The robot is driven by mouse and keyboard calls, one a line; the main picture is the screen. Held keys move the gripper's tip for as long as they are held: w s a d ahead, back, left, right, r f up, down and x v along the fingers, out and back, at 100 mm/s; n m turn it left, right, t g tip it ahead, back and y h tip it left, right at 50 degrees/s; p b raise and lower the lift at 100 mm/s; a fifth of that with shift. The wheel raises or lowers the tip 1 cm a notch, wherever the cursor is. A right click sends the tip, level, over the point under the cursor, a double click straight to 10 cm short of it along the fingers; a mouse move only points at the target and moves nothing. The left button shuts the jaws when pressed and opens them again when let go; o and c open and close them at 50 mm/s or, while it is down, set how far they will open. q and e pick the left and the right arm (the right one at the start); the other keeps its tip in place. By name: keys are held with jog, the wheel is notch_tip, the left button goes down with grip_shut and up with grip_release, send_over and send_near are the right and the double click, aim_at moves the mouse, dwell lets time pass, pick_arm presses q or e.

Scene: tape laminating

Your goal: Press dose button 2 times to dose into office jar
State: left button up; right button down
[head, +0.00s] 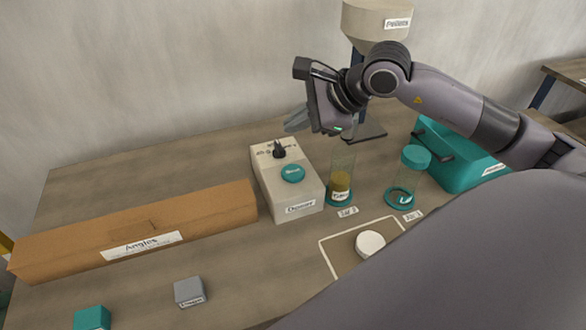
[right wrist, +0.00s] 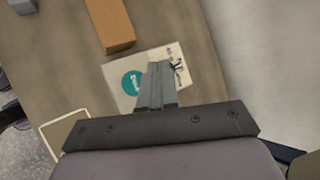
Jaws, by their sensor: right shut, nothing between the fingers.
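The doser box (head: 290,200) is cream, with a round teal dose button (head: 293,173) and a black knob (head: 279,149) on top. In the right wrist view the teal button (right wrist: 132,83) shows just left of my fingers. My right gripper (head: 292,124) is shut and empty, above the back of the doser and apart from the button. It also shows in the right wrist view (right wrist: 158,70). Another jar (head: 410,180) with a teal lid stands further right. Which is the office jar I cannot tell. My left gripper is not in view.
A pellets hopper (head: 368,22) stands at the back, near a teal bin (head: 455,165). A long brown Angles box (head: 140,228) lies left. A grey block (head: 188,291), a teal block (head: 92,317) and a white round piece (head: 370,243) are in front.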

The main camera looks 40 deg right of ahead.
aim_at(297, 173)
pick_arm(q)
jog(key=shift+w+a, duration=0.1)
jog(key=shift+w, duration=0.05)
pick_arm(e)
jog(key=shift+r, duration=0.1)
dwell(0.3)
